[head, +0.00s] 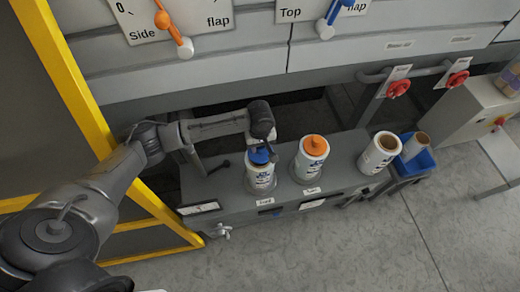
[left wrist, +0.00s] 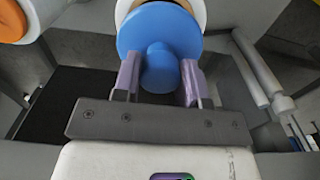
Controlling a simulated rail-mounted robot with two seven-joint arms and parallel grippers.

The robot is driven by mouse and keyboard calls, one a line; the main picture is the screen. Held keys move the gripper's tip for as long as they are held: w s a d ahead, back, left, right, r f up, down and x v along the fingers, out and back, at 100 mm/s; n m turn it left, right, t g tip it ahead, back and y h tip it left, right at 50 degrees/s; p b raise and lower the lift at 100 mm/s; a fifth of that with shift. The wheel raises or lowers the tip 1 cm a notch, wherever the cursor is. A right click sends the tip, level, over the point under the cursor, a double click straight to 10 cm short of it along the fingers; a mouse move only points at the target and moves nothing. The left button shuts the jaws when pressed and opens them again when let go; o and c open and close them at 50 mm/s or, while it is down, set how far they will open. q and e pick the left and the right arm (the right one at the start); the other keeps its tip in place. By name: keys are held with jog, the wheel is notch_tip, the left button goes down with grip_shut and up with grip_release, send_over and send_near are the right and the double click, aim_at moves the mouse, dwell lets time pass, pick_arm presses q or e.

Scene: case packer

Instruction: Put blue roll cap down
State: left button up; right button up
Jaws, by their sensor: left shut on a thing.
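The blue roll cap (head: 259,156) is at the top of the left white roll (head: 261,178) on the grey bench. In the left wrist view the blue cap (left wrist: 159,32) is a disc with a round knob, in front of the white roll end. My left gripper (head: 262,147) is shut on the cap's knob; its two fingers (left wrist: 159,82) stand on either side of the knob. The cap appears to sit on the roll; whether it is fully seated I cannot tell. My right gripper is not in view.
A roll with an orange cap (head: 315,146) stands to the right. An uncapped roll (head: 379,153) stands further right, beside a blue bin (head: 418,164) with a brown tube. A yellow frame (head: 75,80) stands at the left.

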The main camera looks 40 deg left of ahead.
aim_at(260, 151)
pick_arm(q)
jog(key=shift+f, duration=1.6)
jog(key=o, duration=1)
jog(key=shift+f, duration=0.1)
